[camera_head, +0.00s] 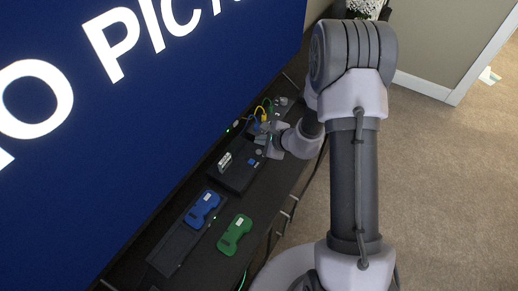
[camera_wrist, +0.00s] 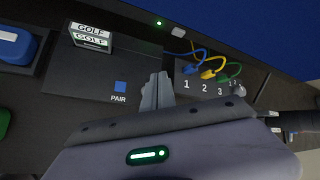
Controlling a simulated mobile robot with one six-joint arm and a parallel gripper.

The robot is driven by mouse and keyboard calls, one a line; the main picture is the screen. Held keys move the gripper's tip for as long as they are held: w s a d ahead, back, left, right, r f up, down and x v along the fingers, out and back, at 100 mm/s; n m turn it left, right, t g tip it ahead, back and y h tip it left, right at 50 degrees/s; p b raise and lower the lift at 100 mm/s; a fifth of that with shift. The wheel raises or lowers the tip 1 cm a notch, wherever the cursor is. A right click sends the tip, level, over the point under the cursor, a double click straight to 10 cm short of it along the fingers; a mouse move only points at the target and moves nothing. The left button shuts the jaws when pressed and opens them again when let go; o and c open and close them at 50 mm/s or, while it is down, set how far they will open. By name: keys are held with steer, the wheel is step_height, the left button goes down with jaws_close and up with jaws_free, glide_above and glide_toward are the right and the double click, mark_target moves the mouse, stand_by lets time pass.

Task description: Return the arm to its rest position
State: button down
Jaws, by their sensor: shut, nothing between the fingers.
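My arm (camera_head: 352,160) reaches forward from the lower right of the head view and bends down over the dark console at its upper end. My gripper (camera_head: 266,139) is over the console between the black box with the blue PAIR square (camera_wrist: 120,87) and the numbered panel (camera_wrist: 209,90). In the wrist view my gripper (camera_wrist: 157,88) has its grey fingers together, with nothing seen between them. I cannot tell whether the fingertips touch the surface below.
A large blue screen (camera_head: 140,90) stands close behind the console. Blue, yellow (camera_wrist: 213,67) and green cables end at the numbered panel. A GOLF case (camera_wrist: 90,37) stands on the black box. Blue (camera_head: 202,209) and green (camera_head: 235,234) handhelds lie nearer. Carpet at right is open.

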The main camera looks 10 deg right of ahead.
step_height(320, 180, up, 3)
steer(key=shift+p, duration=0.55)
steer(key=s+a+r+n+g+y, duration=0.1)
steer(key=s+a+r+n, duration=0.25)
steer(key=r, duration=0.35)
steer(key=s+a+r+n+y, duration=0.1)
steer(key=s+a+r+n, duration=0.25)
steer(key=r, duration=0.45)
steer(key=s+a+r+n+g+y, duration=0.1)
steer(key=s+a+r+n+y, duration=0.2)
steer(key=r, duration=0.4)
steer(key=s+d+r+n+h, duration=0.2)
steer(key=s+r+n+h, duration=0.1)
steer(key=s, duration=0.6)
steer(key=s+d+r+n+h, duration=0.3)
steer(key=s+n+h, duration=0.1)
steer(key=s, duration=0.6)
steer(key=shift+s+d, duration=0.2)
steer(key=shift+d, duration=0.1)
